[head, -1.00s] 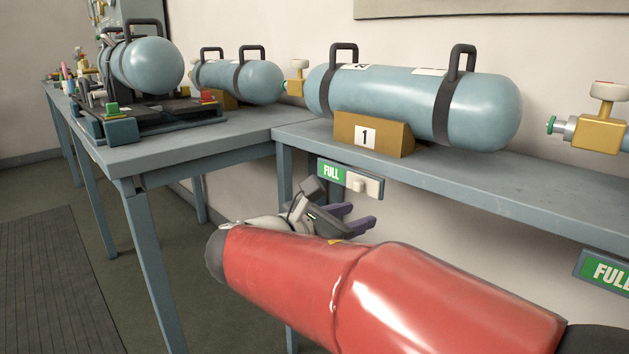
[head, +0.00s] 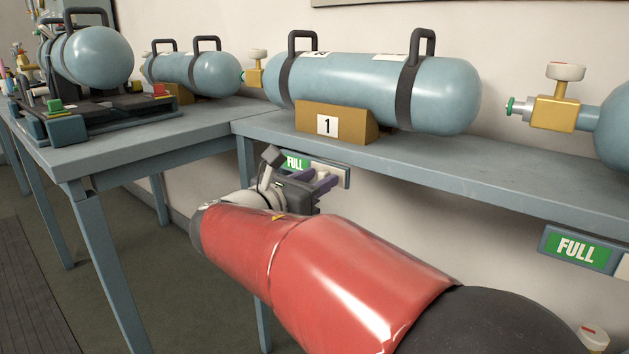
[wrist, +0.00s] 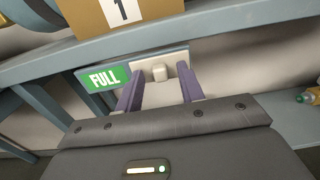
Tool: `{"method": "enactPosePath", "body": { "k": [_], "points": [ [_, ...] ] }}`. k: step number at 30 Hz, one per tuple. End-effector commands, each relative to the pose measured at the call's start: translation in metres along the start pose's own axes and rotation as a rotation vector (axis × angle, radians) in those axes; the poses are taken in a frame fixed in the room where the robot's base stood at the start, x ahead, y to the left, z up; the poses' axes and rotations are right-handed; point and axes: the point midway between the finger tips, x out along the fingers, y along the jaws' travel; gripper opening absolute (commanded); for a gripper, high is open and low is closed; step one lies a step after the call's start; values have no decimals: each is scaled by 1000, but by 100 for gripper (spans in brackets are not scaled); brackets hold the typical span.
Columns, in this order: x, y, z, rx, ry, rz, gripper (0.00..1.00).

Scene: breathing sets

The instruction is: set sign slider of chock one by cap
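Chock one (head: 340,124) is a brown block with a white "1" label under a blue cylinder (head: 372,92) on the shelf. Below it, on the shelf's front edge, is a sign slider (head: 342,176) with a green FULL panel (head: 295,162) at its left. In the wrist view the slider's pale knob (wrist: 159,72) stands up from the light plate, right of the green FULL panel (wrist: 104,79). My gripper (head: 325,182) is open in front of the plate.
A second FULL sign (head: 577,248) hangs on the shelf edge at right. More cylinders and brass valves (head: 556,110) stand along the shelf. A bench (head: 110,150) with a cylinder stand is at left. Open floor lies below the bench.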

Motion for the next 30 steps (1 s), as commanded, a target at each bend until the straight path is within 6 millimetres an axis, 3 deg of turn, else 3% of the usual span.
{"method": "enactPosePath", "body": {
  "k": [3, 12, 22, 30],
  "points": [
    [0, 0, 0, 0, 0, 0, 36],
    [0, 0, 0, 1, 1, 0, 0],
    [0, 7, 4, -1, -1, -1, 0],
    [0, 60, 9, -3, -3, -1, 0]
  ]
}}
